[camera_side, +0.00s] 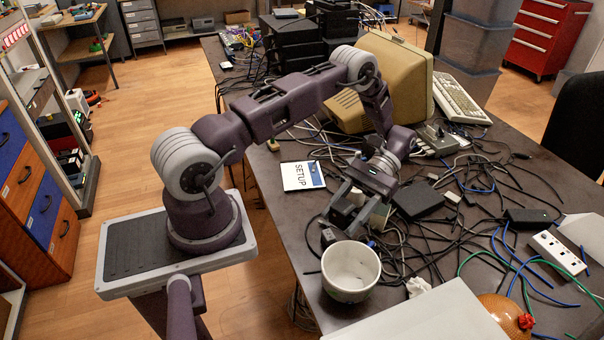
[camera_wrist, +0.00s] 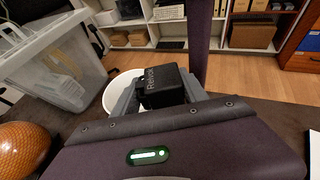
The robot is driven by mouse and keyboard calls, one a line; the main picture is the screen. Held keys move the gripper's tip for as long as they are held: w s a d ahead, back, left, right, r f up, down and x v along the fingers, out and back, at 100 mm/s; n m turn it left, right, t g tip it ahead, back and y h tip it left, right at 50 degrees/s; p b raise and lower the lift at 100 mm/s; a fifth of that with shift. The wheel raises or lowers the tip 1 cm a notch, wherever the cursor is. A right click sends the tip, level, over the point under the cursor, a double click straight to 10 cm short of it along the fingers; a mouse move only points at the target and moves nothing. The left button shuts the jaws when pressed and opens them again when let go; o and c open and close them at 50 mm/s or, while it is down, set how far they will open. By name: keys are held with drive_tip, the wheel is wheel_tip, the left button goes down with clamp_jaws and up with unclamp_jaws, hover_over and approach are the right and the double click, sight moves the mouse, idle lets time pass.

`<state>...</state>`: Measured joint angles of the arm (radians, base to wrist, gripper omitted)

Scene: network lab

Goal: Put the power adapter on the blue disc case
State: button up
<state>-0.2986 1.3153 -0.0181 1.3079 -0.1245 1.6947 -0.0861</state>
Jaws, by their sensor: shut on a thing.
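My gripper (camera_side: 352,222) is low over the desk, just behind the white bowl. In the wrist view my gripper (camera_wrist: 160,98) is shut on the power adapter (camera_wrist: 164,86), a small black block with pale lettering. The adapter sits between the grey fingers; its lower part is hidden there. In the side view the fingers and clutter make its outline hard to tell. The blue disc case (camera_side: 303,176) lies flat on the desk to the left of and behind the gripper. It has a white face marked SETUP and a blue strip. Its top looks bare.
The white bowl (camera_side: 350,271) stands close in front of the gripper. Tangled cables and a black box (camera_side: 417,200) lie to the right. A beige monitor (camera_side: 385,80) stands behind. An orange dome (camera_side: 505,316) is at front right. The desk's left edge is near the case.

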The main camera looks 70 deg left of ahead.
drive_tip(key=s+a+m+g+y, duration=0.1)
drive_tip(key=s+a+m+y, duration=0.3)
drive_tip(key=a+m+y, duration=0.45)
wheel_tip(320, 180, up, 11)
drive_tip(key=m+t+y, duration=1.1)
drive_tip(key=m+t, duration=0.2)
drive_tip(key=m, duration=0.2)
hover_over(301, 172)
drive_tip(key=shift+n, duration=0.25)
wheel_tip(301, 172, down, 22)
drive_tip(key=shift+r, duration=0.25)
drive_tip(key=o, duration=1.5)
